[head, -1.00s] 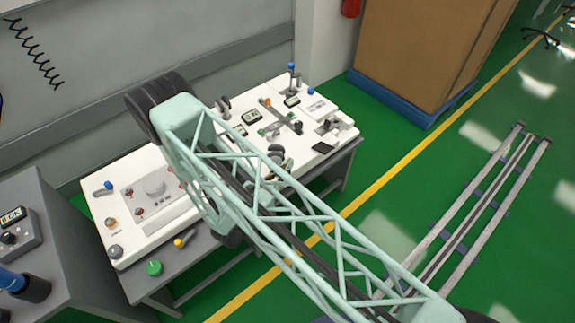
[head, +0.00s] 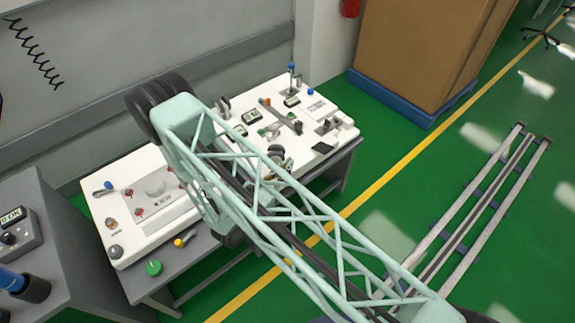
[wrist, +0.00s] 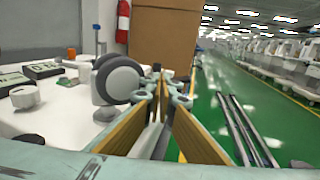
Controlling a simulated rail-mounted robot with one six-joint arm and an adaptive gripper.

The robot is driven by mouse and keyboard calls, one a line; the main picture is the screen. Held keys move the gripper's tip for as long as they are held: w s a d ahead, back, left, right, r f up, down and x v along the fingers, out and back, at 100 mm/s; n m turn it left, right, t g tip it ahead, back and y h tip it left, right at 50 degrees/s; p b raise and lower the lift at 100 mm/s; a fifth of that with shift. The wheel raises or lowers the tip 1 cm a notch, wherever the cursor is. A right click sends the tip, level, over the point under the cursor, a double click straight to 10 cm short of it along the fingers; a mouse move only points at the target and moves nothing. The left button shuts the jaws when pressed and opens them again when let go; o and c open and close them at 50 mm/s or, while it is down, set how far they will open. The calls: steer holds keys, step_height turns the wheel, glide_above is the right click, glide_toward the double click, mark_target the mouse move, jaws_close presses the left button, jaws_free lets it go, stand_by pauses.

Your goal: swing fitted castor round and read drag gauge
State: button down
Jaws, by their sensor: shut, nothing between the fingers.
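A grey castor wheel (wrist: 118,80) with a dark tyre stands on the white bench top (wrist: 60,125), just left of my gripper in the wrist view. My gripper (wrist: 163,88) is shut and empty, with its brown-faced fingers together; whether it touches the wheel I cannot tell. In the head view my own arm hides the gripper, and a dark castor (head: 276,152) shows partly behind the lattice. Small display gauges (head: 251,116) sit on the bench's far part, and two displays (wrist: 42,70) show at left in the wrist view; their digits are too small to read.
A grey console (head: 40,245) reading OK stands at left. A large brown box (head: 425,45) on a blue pallet stands beyond. Floor rails (head: 487,205) lie at right; green floor is clear between.

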steer(key=s+p, duration=0.1)
steer(key=s, duration=1.3)
steer(key=shift+p, duration=0.4)
steer(key=shift+a, duration=0.1)
stand_by(0.4)
